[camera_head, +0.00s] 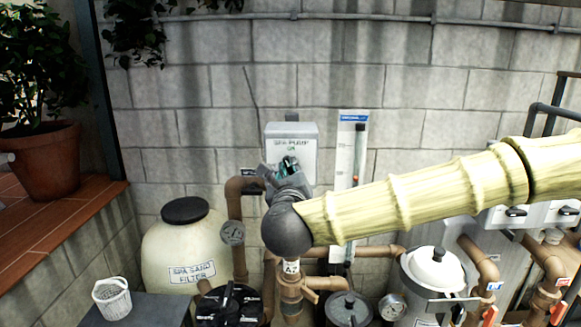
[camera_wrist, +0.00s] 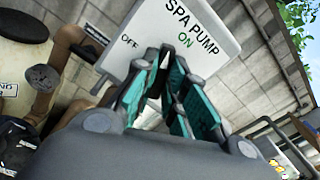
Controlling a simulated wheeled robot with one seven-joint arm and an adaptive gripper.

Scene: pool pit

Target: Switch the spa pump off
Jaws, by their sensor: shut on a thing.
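The grey spa pump switch box (camera_head: 306,132) is on the block wall, labelled "SPA PUMP" and "ON". In the wrist view the box (camera_wrist: 222,22) fills the top middle, with "ON" just above the fingertips and "OFF" to their left. My gripper (camera_head: 287,163) is at the lower front of the box. In the wrist view the teal-padded fingers of my gripper (camera_wrist: 166,58) come together at the box face, shut on the switch handle, which is mostly hidden between them. The fingers hide which way the handle points.
Below stand the spa sand filter (camera_head: 165,248), brown pipes (camera_head: 237,203), a pressure gauge (camera_head: 232,233) and a white-lidded pump strainer (camera_head: 437,268). A clear gauge tube panel (camera_head: 346,150) is close right of the box. A white basket (camera_head: 112,298) sits lower left.

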